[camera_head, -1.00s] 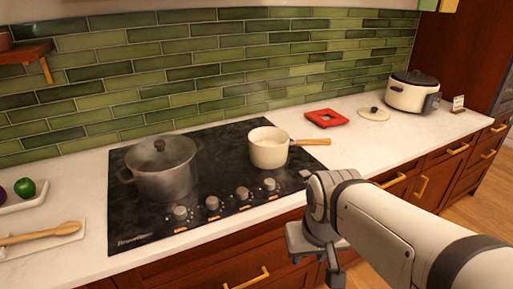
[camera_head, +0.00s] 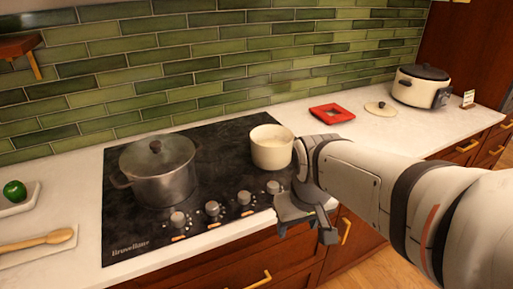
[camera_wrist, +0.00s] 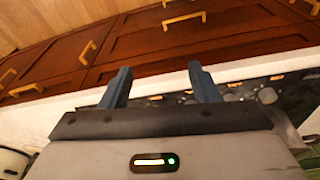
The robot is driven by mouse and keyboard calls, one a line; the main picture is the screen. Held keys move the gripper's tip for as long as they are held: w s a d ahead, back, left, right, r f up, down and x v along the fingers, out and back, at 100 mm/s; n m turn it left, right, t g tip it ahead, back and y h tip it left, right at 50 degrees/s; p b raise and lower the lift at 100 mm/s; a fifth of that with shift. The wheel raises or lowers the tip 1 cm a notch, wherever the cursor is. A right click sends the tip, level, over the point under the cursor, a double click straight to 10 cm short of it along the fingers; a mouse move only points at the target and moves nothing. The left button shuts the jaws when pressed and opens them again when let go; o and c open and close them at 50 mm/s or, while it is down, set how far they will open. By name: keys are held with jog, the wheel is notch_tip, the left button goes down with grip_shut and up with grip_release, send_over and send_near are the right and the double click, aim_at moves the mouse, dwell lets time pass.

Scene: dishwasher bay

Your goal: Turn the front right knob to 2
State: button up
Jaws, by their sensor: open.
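The black cooktop (camera_head: 125,221) has a row of grey knobs along its front edge. The rightmost knob (camera_head: 273,187) is closest to my gripper; another knob (camera_head: 243,197) sits just left of it. I cannot tell from labels which one is the front right knob, and the settings are too small to read. My gripper (camera_head: 306,232) is open and empty, just right of the rightmost knob and over the counter's front edge, apart from the knobs. In the wrist view my two spread fingers (camera_wrist: 159,68) show with the counter edge and part of the cooktop behind them.
A lidded grey pot (camera_head: 158,176) stands on the cooktop's left. A cream saucepan (camera_head: 271,150) stands on its right, close to my arm, its handle hidden. A red trivet (camera_head: 332,113), lid (camera_head: 380,109) and cooker (camera_head: 420,88) are farther right. Drawer handles (camera_head: 347,230) protrude below the counter.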

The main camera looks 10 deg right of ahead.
jog(key=w+r+n+g+p, duration=0.15)
jog(key=w+n, duration=0.45)
jog(key=w, duration=0.8)
jog(key=n+p, duration=0.2)
jog(key=n, duration=0.3)
send_over(273, 184)
notch_tip(273, 184, down, 4)
jog(key=shift+s+r+g, duration=0.15)
jog(key=shift+g, duration=0.3)
jog(key=shift+f, duration=0.25)
jog(key=shift+w+f, duration=0.2)
jog(key=shift+f, duration=0.15)
notch_tip(273, 184, down, 7)
jog(key=shift+r+p, duration=0.1)
jog(key=shift+p, duration=0.4)
jog(key=shift+c, duration=0.4)
jog(key=c, duration=0.9)
